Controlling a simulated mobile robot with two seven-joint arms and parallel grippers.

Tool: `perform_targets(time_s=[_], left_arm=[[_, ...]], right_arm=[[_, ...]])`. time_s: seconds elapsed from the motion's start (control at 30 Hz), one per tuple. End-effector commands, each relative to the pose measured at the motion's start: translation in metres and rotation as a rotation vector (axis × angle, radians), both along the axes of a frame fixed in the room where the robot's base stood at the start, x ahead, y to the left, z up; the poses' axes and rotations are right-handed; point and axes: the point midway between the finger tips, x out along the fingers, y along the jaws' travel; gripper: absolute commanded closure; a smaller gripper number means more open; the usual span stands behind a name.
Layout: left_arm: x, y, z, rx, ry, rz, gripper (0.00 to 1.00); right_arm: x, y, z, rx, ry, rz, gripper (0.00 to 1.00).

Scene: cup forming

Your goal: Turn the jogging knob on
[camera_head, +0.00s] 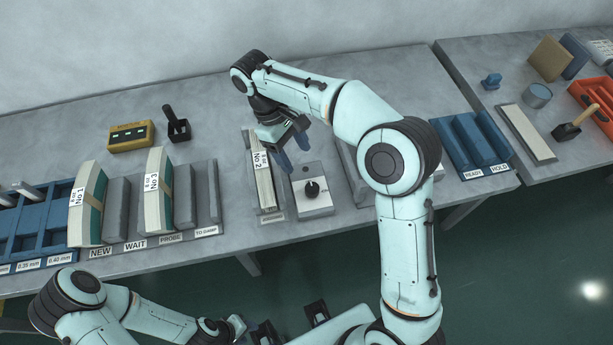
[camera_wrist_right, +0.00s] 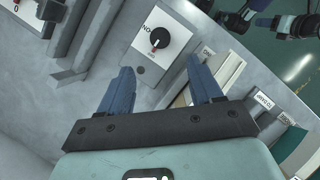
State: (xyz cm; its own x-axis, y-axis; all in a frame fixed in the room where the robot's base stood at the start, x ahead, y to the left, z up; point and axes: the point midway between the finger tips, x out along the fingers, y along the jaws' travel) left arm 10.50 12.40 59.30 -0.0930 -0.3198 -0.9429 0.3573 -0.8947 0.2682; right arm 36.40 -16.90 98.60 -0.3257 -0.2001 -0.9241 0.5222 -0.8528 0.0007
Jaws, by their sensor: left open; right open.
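The jogging knob (camera_head: 312,188) is a black round knob with a pointer on a light grey box (camera_head: 318,207) near the front of the grey table. It also shows in the right wrist view (camera_wrist_right: 160,38), top centre, on its pale plate (camera_wrist_right: 168,47). My right gripper (camera_head: 293,150) is open with blue fingers, above and behind the box, apart from the knob. In the right wrist view its fingers (camera_wrist_right: 160,68) are spread and empty, with the knob beyond the gap. My left gripper (camera_head: 250,328) is open, low at the bottom, away from the table; its fingers are small in view.
A No 2 block (camera_head: 264,185) stands close left of the knob box. No 3 (camera_head: 155,190) and No 1 (camera_head: 85,205) blocks stand in grey holders further left. A blue READY/HOLD rack (camera_head: 470,145) is at the right. The table behind is mostly clear.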

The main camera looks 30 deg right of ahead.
Motion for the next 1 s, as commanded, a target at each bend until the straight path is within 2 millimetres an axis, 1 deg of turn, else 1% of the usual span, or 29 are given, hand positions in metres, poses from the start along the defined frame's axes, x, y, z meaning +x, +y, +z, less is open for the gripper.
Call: perform_targets(time_s=[0.03, 0.3, 0.5, 0.7, 1.0], left_arm=[[-0.003, 0.0, -0.005, 0.0, 0.003, 0.0, 0.57], [-0.009, 0.0, -0.02, 0.0, 0.01, 0.001, 0.57], [-0.01, 0.0, -0.025, 0.001, 0.011, 0.0, 0.57], [-0.011, 0.0, -0.027, 0.0, 0.012, 0.0, 0.57], [-0.011, 0.0, -0.027, 0.0, 0.012, 0.0, 0.57]], right_arm=[[-0.004, -0.003, -0.011, -0.001, 0.004, -0.002, 0.35], [-0.023, -0.014, -0.064, -0.001, 0.005, -0.001, 0.35], [-0.034, -0.02, -0.095, -0.001, 0.004, 0.0, 0.35], [-0.038, -0.023, -0.109, 0.0, 0.001, 0.0, 0.35], [-0.039, -0.024, -0.11, 0.0, 0.0, 0.0, 0.35]])
